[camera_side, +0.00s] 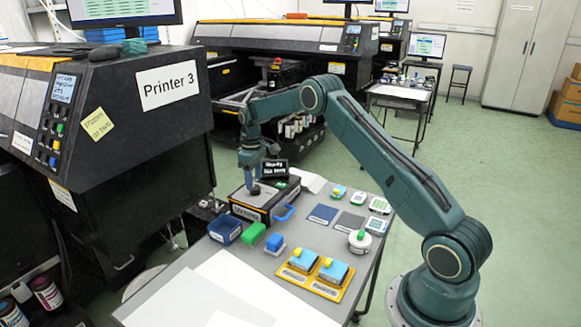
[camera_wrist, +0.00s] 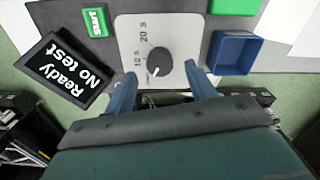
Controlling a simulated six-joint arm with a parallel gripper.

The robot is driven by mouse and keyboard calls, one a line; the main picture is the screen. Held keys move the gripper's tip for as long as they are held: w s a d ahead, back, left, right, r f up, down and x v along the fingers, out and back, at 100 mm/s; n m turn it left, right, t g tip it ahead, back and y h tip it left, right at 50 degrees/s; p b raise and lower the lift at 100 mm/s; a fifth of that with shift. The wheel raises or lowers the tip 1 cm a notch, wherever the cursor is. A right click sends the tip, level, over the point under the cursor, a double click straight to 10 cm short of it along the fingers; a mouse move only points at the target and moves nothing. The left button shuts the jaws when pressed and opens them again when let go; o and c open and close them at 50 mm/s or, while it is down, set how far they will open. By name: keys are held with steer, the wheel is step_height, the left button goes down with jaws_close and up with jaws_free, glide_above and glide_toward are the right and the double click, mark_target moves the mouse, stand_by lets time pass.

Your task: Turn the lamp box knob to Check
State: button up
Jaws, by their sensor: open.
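The lamp box (camera_side: 250,212) is a dark box with an orange edge at the back of the grey table. Its light top plate (camera_wrist: 182,24) carries a round dark knob (camera_wrist: 158,61) in the wrist view. The knob's white pointer aims to the lower left, past the "10 s" mark; "20 s" is farther up. No Check label can be read; the plate's lower part is partly hidden. My gripper (camera_wrist: 160,72) is open, its blue fingers on either side of the knob's near side. In the side view my gripper (camera_side: 252,183) points down over the box; contact cannot be told.
A display (camera_wrist: 66,72) reading "Ready No test" stands beside the plate, near a green START button (camera_wrist: 96,22). An empty blue tray (camera_wrist: 236,53) is on the other side. Blue and green blocks and a yellow tray (camera_side: 312,284) lie on the table.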

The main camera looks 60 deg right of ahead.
mark_target(255, 187)
step_height(255, 187, up, 11)
stand_by(0.4)
steer(key=shift+r, duration=0.1)
steer(key=s+a+r+m+t, duration=0.1)
steer(key=s+a+r+t, duration=0.2)
steer(key=s+a+r, duration=1.3)
steer(key=s+a+f+t, duration=0.1)
steer(key=s+a+f, duration=0.1)
steer(key=s, duration=0.9)
steer(key=s+a+f+m+t, duration=0.1)
steer(key=s+a, duration=0.3)
steer(key=s, duration=0.8)
steer(key=shift+a+f+t, duration=0.3)
steer(key=shift+a+f, duration=0.05)
steer(key=shift+a, duration=0.05)
